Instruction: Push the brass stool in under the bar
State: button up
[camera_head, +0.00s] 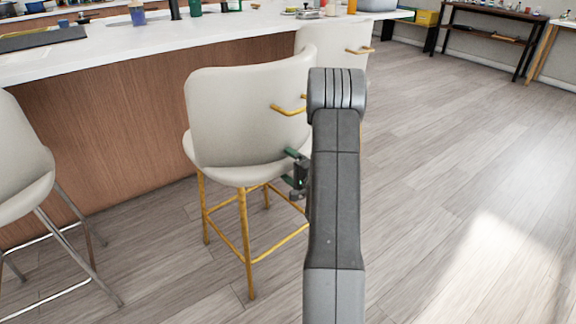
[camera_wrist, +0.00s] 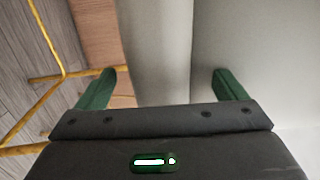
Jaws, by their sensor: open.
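The brass stool (camera_head: 245,115) has a cream seat and curved back, gold legs and a gold handle on its back. It stands upright on the floor in front of the bar (camera_head: 110,125), whose white top (camera_head: 225,35) overhangs wood panelling. My gripper (camera_head: 289,166) is open beside the stool's right side, near seat height and below the handle; my arm partly hides this area. In the wrist view, my gripper (camera_wrist: 164,74) has its green fingers apart in front of a pale surface, with gold stool bars (camera_wrist: 45,40) at the left. I cannot tell whether it touches the stool.
A cream stool with chrome legs (camera_head: 22,150) stands at the left. Another cream stool with a gold handle (camera_head: 335,42) stands just behind the brass stool. Bottles and a tray (camera_head: 42,39) are on the bar top. Open wood floor (camera_head: 470,150) lies to the right.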

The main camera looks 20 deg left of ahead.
jog(key=shift+w+a, duration=0.15)
jog(key=shift+a, duration=0.3)
jog(key=shift+c, duration=0.4)
grip_shut()
jog(key=shift+f, duration=0.1)
jog(key=shift+f, duration=0.25)
